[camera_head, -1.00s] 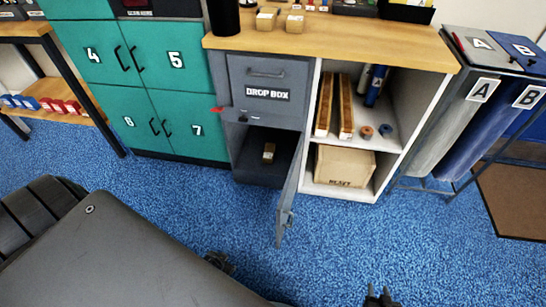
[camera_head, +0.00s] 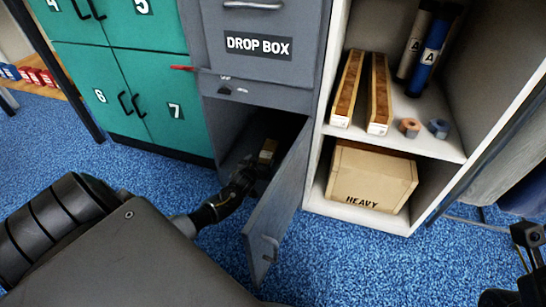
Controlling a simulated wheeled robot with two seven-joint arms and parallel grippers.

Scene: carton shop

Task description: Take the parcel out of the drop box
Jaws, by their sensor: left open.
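The grey drop box (camera_head: 258,44) has its lower door (camera_head: 275,205) swung open toward me. A small tan parcel (camera_head: 267,151) sits inside the dark lower compartment. My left gripper (camera_head: 252,172) is at the compartment's opening, just in front of and below the parcel. It is open, but its fingers are dark and small, and I cannot tell whether they touch the parcel. My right gripper (camera_head: 527,245) shows only in part at the lower right edge, far from the box, and its jaws are unclear.
The open door stands close to the right of my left arm. Teal lockers (camera_head: 140,85) stand left of the box. A white shelf (camera_head: 440,140) to the right holds wooden trays, tubes and a carton marked HEAVY (camera_head: 371,178). Blue carpet in front is clear.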

